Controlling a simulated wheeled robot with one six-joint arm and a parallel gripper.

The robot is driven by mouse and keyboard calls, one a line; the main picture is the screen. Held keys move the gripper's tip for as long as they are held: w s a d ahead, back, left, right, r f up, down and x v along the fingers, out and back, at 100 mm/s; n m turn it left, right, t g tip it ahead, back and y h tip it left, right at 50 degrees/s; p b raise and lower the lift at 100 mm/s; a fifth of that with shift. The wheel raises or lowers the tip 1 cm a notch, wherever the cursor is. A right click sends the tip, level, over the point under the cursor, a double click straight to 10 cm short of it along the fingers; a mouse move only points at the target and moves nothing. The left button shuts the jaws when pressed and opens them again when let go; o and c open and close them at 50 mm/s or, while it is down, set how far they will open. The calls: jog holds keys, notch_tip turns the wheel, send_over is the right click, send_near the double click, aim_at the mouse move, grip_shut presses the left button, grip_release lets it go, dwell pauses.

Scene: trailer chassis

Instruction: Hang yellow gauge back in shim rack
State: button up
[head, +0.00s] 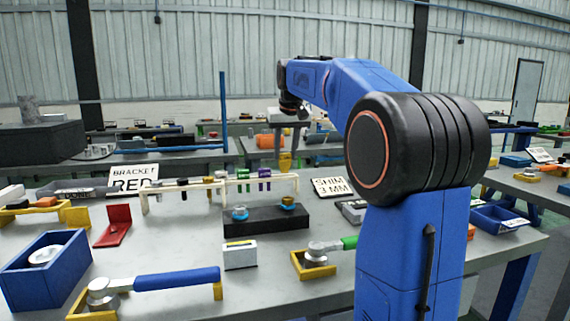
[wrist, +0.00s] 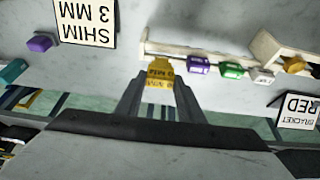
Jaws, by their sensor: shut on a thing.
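My gripper (wrist: 160,92) is shut on the yellow gauge (wrist: 160,73), which has small lettering on its face. In the head view the yellow gauge (head: 285,161) shows below the end of my arm, near the right end of the shim rack (head: 165,186). In the wrist view the pale rack rail (wrist: 205,51) runs just beyond the gauge, near the rail's left end. Purple (wrist: 198,65), green (wrist: 231,70) and white (wrist: 262,76) gauges hang in a row beside it. I cannot tell whether the yellow gauge touches the rail.
A "SHIM 3 MM" sign (head: 332,187) stands right of the rack and a "BRACKET RED" sign (head: 135,180) left of it. A black block (head: 266,221) with two knobs stands in front. A blue bin (head: 45,270) is at the front left.

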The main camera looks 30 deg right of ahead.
aim_at(286, 162)
jog(key=shift+f, duration=1.95)
jog(key=shift+f, duration=0.45)
jog(key=o, duration=1.1)
jog(key=shift+c, duration=0.2)
jog(key=shift+r, duration=0.3)
jog(key=v, duration=1.2)
jog(key=shift+r, duration=0.25)
